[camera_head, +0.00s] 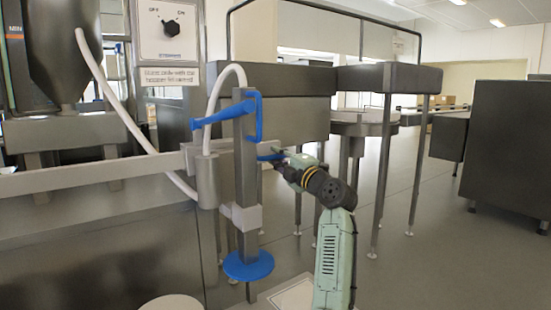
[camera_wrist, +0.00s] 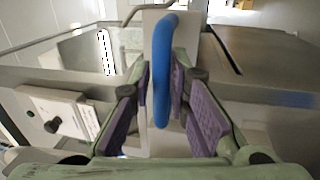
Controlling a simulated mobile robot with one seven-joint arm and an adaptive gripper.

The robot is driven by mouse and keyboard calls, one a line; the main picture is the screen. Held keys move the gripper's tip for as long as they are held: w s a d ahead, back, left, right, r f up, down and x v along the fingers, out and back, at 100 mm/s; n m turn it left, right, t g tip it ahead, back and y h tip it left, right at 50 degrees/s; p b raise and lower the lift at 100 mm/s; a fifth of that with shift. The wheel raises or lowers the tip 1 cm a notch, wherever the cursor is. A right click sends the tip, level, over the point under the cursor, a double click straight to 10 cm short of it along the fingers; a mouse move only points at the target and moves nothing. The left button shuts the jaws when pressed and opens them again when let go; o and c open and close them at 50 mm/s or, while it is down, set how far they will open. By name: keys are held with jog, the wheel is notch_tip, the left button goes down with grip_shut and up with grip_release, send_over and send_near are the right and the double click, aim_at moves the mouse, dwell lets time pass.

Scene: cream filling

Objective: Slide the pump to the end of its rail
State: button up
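The pump is an upright grey column (camera_head: 246,180) with a blue lever (camera_head: 222,113) at the top and a blue disc (camera_head: 249,265) at its foot. A white hose loops down to it from the hopper. It stands at the right part of a horizontal grey rail (camera_head: 90,176). My gripper (camera_head: 274,156) is at the pump's right side. The contact itself is partly hidden.
A grey hopper (camera_head: 62,50) and a control box with a black knob (camera_head: 170,27) stand at the left. Steel tables (camera_head: 388,77) stand behind the pump. A dark cabinet (camera_head: 510,140) is at the far right. Open floor (camera_head: 430,230) lies at the right.

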jog(key=shift+o, duration=1.4)
jog(key=shift+a, duration=0.15)
jog(key=shift+s, duration=0.1)
jog(key=v, duration=1.2)
